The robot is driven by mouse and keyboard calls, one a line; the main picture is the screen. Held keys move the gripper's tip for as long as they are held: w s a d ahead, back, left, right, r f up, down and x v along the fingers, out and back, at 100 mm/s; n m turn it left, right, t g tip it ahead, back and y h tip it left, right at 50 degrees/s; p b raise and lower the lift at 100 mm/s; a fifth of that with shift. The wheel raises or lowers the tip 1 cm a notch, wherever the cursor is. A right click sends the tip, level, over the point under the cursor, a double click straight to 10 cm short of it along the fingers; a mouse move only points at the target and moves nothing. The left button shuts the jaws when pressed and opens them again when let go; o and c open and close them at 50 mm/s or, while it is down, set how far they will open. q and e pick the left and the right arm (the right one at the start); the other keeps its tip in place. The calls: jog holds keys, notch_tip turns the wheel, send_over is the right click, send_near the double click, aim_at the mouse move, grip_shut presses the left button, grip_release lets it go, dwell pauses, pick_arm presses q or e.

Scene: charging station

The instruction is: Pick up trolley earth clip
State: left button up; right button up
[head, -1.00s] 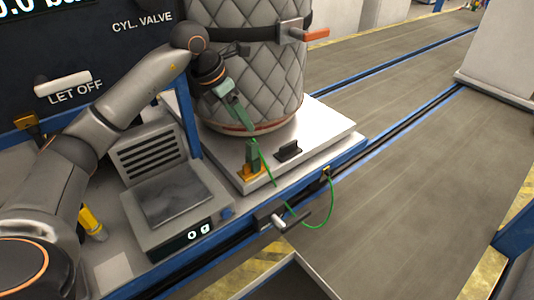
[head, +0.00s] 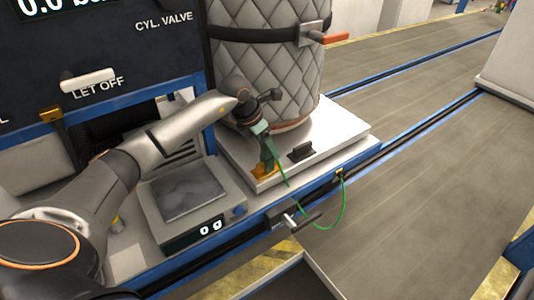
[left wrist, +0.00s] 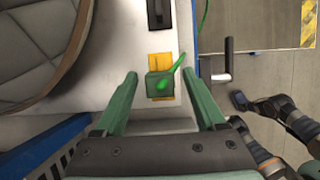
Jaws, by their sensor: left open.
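The trolley earth clip (head: 269,157), green with a thin green cable, stands on a yellow block (head: 263,171) at the front of the silver platform. In the left wrist view the clip (left wrist: 160,86) sits on its yellow patch, between and a little ahead of my spread fingers. My left gripper (head: 261,131) is open and empty and points down just above the clip. It also shows in the left wrist view (left wrist: 160,76), with a green finger on each side. Whether the fingers touch the clip cannot be told. My right gripper does not show.
The quilted cylinder (head: 265,65) stands close behind the gripper on the silver platform (head: 347,129). A black block (head: 301,151) sits right of the clip. A scale reading 0 g (head: 190,205) is at left. The green cable loops down past a lever (head: 296,221). Open floor lies right.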

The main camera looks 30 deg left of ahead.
pick_arm(q)
jog(key=shift+f, duration=0.1)
grip_shut()
dwell(0.6)
